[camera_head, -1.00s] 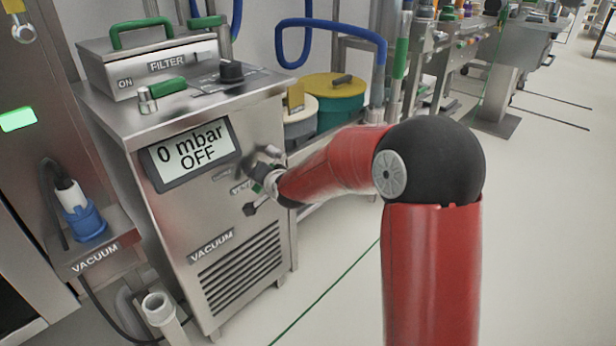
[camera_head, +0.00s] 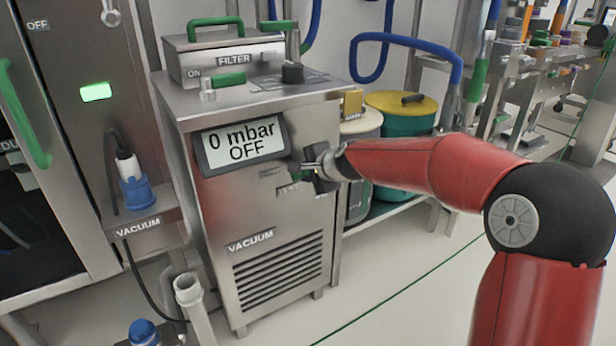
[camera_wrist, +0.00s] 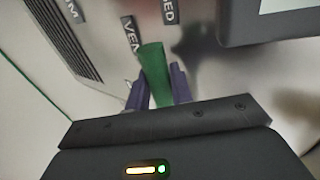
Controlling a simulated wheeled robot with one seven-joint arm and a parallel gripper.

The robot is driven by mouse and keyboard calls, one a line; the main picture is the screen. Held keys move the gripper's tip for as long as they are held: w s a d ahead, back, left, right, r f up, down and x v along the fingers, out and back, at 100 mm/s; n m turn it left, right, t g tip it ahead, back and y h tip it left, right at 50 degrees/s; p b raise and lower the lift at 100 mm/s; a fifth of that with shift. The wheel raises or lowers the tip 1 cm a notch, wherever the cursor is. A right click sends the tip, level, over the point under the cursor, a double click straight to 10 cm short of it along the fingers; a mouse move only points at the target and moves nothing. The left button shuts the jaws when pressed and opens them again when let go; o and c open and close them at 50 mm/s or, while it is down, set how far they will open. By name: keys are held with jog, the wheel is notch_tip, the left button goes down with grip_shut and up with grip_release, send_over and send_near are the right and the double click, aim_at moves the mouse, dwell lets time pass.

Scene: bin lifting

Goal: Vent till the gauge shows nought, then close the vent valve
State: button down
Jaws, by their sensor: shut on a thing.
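The vacuum unit (camera_head: 225,185) is a steel cabinet. Its gauge display (camera_head: 243,145) reads "0 mbar" and "OFF". My gripper (camera_head: 308,170) is at the cabinet's front, just below and right of the display. In the wrist view, my gripper (camera_wrist: 158,92) is shut on the green vent valve handle (camera_wrist: 153,62), with a dark finger on each side. A label reading "VEN" (camera_wrist: 130,35) and another ending in "ED" (camera_wrist: 170,12) lie beyond the handle. In the head view my gripper largely hides the valve, and I cannot tell its exact setting.
The filter box (camera_head: 228,62), a green-handled tap (camera_head: 228,80) and a black knob (camera_head: 292,73) are on the cabinet top. A grey pipe (camera_head: 190,295) stands front left.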

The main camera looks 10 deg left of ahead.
jog(key=shift+w+d+r, duration=0.1)
jog(key=shift+r, duration=0.05)
jog(key=c, duration=1.6)
grip_release()
jog(key=shift+o, duration=0.2)
jog(key=b+v, duration=0.1)
jog(key=v, duration=0.6)
jog(key=shift+s+d, duration=0.25)
jog(key=shift+r, duration=0.1)
